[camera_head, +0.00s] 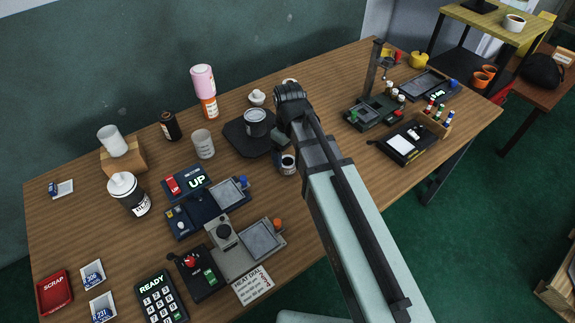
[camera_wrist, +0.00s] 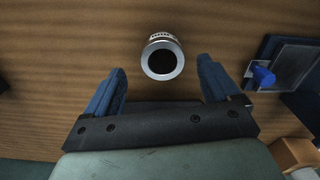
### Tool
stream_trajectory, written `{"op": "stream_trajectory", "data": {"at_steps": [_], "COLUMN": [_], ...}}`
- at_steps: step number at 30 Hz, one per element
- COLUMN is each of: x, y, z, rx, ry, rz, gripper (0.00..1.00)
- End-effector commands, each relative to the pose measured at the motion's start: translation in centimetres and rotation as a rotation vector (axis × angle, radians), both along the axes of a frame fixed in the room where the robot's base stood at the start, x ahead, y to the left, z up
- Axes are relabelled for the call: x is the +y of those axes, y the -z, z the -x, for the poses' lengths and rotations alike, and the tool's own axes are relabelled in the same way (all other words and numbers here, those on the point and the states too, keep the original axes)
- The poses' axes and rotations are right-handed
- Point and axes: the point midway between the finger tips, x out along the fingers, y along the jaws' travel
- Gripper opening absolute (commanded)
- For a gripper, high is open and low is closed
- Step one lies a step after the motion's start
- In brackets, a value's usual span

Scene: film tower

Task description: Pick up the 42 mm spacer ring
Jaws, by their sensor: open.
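A short metallic cylinder with a dark round opening and a pale printed band, apparently the spacer ring (camera_wrist: 161,41), stands on the wooden table in the wrist view. Its print is too small to read fully. It appears in the head view as a small labelled cylinder (camera_head: 288,166) beside my arm. My gripper (camera_wrist: 161,66) is open, with one blue finger on each side of the cylinder in the wrist view. Nothing is held, and a gap shows on both sides. In the head view my arm's wrist hides most of the gripper.
A dark plate (camera_head: 237,145) with a grey can (camera_head: 256,122) on it lies just left of my wrist. A dark blue device (camera_head: 192,217) with a blue knob is nearer the front left. A clear jar (camera_head: 203,144) stands further left. Open table lies right of my arm.

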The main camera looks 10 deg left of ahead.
Motion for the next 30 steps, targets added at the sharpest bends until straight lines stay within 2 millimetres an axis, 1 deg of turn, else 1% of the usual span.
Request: {"op": "stream_trajectory", "data": {"at_steps": [12,15,21,23,30], "x": [0.2,0.2,0.2,0.2,0.2], "y": [4.2,4.7,4.7,4.7,4.7], "z": [0.3,0.3,0.3,0.3,0.3], "rx": [0.001,0.000,-0.001,-0.001,0.000], "ry": [0.000,0.000,0.000,0.000,0.000], "rz": [0.000,0.000,-0.001,-0.001,0.000], "gripper": [0.89,0.89,0.89,0.85,0.62]}}
